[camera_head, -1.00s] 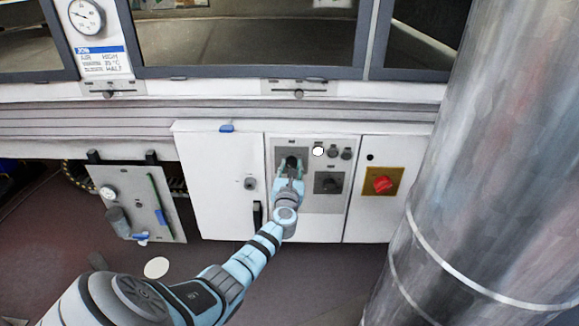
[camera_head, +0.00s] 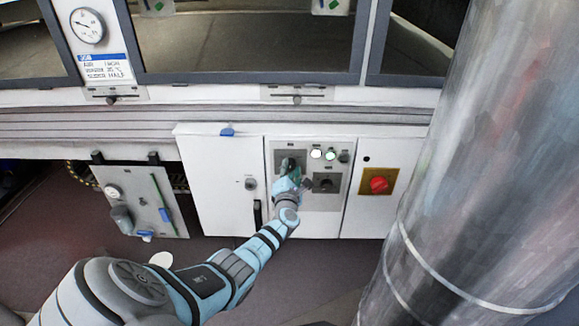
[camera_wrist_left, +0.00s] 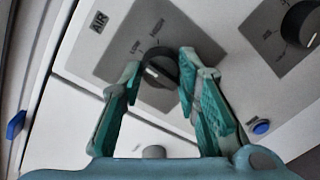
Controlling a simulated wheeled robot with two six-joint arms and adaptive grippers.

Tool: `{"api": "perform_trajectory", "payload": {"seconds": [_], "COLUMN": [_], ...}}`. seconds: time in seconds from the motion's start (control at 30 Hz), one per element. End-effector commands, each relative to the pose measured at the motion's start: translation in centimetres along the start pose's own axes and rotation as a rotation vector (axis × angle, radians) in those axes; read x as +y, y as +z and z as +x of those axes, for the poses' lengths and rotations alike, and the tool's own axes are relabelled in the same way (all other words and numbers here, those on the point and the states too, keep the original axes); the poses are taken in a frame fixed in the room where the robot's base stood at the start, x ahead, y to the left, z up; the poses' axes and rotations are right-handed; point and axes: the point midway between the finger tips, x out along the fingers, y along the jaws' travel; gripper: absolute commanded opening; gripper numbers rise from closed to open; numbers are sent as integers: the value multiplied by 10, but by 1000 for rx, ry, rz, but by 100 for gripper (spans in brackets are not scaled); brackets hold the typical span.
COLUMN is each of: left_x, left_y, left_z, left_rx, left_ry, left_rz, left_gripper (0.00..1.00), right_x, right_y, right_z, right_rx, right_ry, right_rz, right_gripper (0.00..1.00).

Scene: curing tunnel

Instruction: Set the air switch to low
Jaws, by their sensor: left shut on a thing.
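The air switch is a dark round knob (camera_wrist_left: 160,66) on a grey plate marked AIR, in the left wrist view. My right gripper is not in view.
A second black knob (camera_head: 326,183) sits just right of the gripper. Above it are a white lit lamp (camera_head: 316,153) and a green lit lamp (camera_head: 330,154). A red switch (camera_head: 379,184) on yellow is further right. A large metal pipe (camera_head: 450,170) blocks the right side.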

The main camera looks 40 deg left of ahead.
Motion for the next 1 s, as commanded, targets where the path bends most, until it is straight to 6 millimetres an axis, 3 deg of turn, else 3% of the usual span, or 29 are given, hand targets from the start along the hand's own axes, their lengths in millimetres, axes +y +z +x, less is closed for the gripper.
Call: {"api": "perform_trajectory", "payload": {"seconds": [0.13,0.67,0.7,0.8,1.0], "left_x": [6,7,7,6,2], "left_y": [0,1,1,2,4], "left_z": [2,2,2,2,1], "left_rx": [4,4,3,2,-1], "left_ry": [13,15,15,13,6], "left_rz": [48,76,75,75,74], "left_gripper": [2,2,34,50,50], "right_x": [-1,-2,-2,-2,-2], "right_y": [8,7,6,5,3], "right_z": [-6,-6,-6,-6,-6], "right_rx": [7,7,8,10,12], "right_ry": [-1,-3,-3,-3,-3], "right_rz": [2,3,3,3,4], "right_gripper": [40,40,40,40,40]}}
